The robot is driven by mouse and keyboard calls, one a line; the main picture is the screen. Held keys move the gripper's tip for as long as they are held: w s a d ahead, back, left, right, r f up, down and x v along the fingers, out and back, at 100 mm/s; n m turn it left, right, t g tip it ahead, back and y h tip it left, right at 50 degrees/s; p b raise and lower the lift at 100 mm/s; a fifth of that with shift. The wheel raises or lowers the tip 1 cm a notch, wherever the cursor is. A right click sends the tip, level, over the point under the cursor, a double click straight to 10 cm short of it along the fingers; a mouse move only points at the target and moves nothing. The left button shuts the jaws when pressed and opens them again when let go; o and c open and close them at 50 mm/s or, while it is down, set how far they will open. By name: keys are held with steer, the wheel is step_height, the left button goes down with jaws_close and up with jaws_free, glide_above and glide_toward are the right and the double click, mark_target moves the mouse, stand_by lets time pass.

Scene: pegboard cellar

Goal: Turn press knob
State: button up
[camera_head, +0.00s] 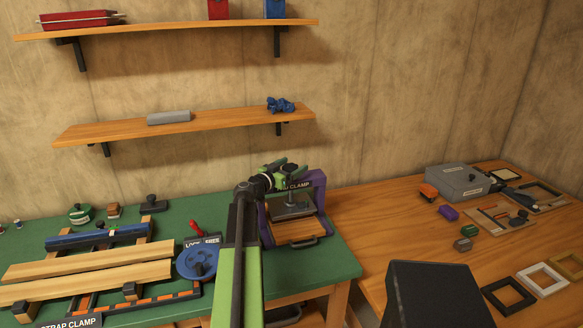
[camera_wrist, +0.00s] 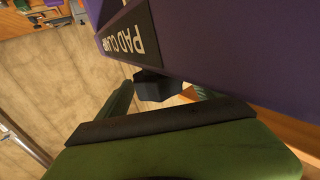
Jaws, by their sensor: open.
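The press is a purple frame (camera_head: 321,194) labelled as a clamp. It stands at the right end of the green bench, with a grey pad and a wooden block inside it. In the wrist view its purple top (camera_wrist: 215,40) with the label PAD CLAMP fills the upper right. A dark faceted knob (camera_wrist: 153,86) sticks out by the purple frame there. My gripper (camera_head: 289,169) is at the top of the press, open. In the wrist view its green fingers stand on either side of the knob, and contact cannot be told. In the head view my gripper hides the knob.
A strap clamp with boards (camera_head: 90,268) and a blue wheel (camera_head: 197,260) with a red lever lie left of my arm. Two wooden shelves hang on the wall above. The right wooden table (camera_head: 385,225) holds a grey box (camera_head: 457,181), small blocks and frames.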

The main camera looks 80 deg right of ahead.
steer(key=c, duration=1.3)
steer(key=shift+c, duration=0.2)
